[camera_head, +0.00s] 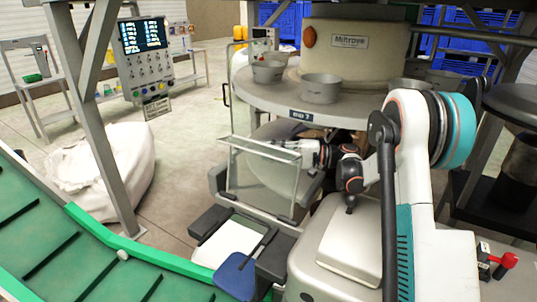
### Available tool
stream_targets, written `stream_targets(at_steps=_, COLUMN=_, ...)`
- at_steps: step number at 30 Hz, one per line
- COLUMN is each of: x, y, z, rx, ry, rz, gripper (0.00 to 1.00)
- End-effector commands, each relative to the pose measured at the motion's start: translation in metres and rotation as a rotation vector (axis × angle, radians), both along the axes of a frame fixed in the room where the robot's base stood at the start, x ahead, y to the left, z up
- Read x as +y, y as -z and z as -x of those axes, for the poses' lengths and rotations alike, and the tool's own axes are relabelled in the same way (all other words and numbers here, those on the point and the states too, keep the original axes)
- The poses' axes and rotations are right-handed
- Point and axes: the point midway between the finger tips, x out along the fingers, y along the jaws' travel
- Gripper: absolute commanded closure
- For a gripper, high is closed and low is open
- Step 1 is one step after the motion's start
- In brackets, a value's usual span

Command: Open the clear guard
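The clear guard (268,178) is a see-through panel in a thin pale metal frame. It stands tilted in front of the round machine table, above a grey base unit (215,182). My gripper (308,148) is at the guard's upper right edge, beside or touching its top bar. The gripper is small and partly blurred here. I cannot tell whether its fingers are open or shut, or whether they hold the bar.
A round table (300,113) with several metal pots, such as one pot (320,88), stands just behind. A green conveyor (75,265) runs at the lower left. A grey post (95,120) and a white sack (105,170) stand left. A blue seat-like piece (236,275) lies below the guard.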

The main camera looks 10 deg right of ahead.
Motion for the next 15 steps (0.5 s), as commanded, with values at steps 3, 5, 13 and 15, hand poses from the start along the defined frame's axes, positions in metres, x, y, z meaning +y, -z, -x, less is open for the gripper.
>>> stream_targets(at_steps=3, x=0.0079, y=0.0002, z=-0.0027, rx=0.000, ry=-0.001, rz=0.000, gripper=0.80)
stream_targets(at_steps=5, x=0.0095, y=0.0000, z=-0.0035, rx=0.000, ry=-0.001, rz=0.000, gripper=0.80)
stream_targets(at_steps=13, x=0.0099, y=-0.0005, z=-0.0039, rx=0.000, ry=0.000, rz=0.000, gripper=0.80)
stream_targets(at_steps=15, x=0.0099, y=-0.0005, z=-0.0039, rx=0.000, ry=0.000, rz=0.000, gripper=0.96)
